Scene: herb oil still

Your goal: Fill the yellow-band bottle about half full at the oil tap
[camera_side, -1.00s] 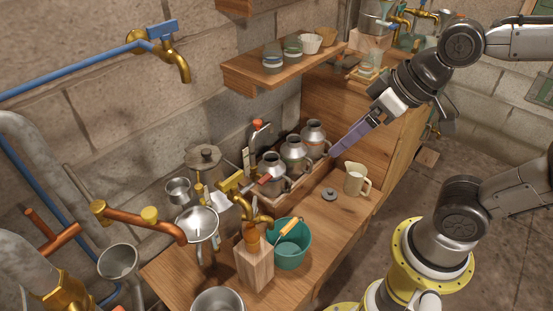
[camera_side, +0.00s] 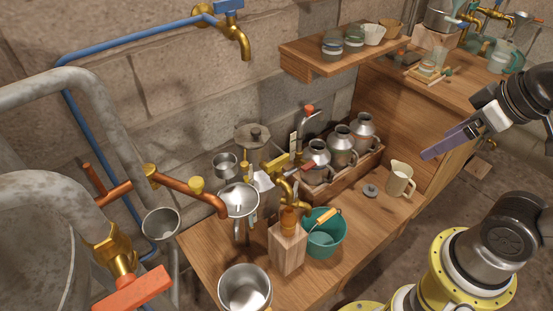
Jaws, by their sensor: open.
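My gripper (camera_side: 428,154) has long purple fingers and is open and empty, in the air at the right, apart from the bench things. Three metal bottles stand upright in a wooden crate (camera_side: 347,173): a near one (camera_side: 318,157), a middle one (camera_side: 342,147) and a far one (camera_side: 363,132). No yellow band can be made out on any of them. A brass tap (camera_side: 303,188) stands at mid-bench above a teal bucket (camera_side: 325,246). Which outlet is the oil tap, I cannot tell.
A cream jug (camera_side: 399,180) and a grey lid (camera_side: 370,191) lie right of the crate. A wooden block (camera_side: 288,250) and steel pot (camera_side: 245,287) stand in front. A blue-handled tap (camera_side: 244,45) and shelf (camera_side: 345,57) are on the wall.

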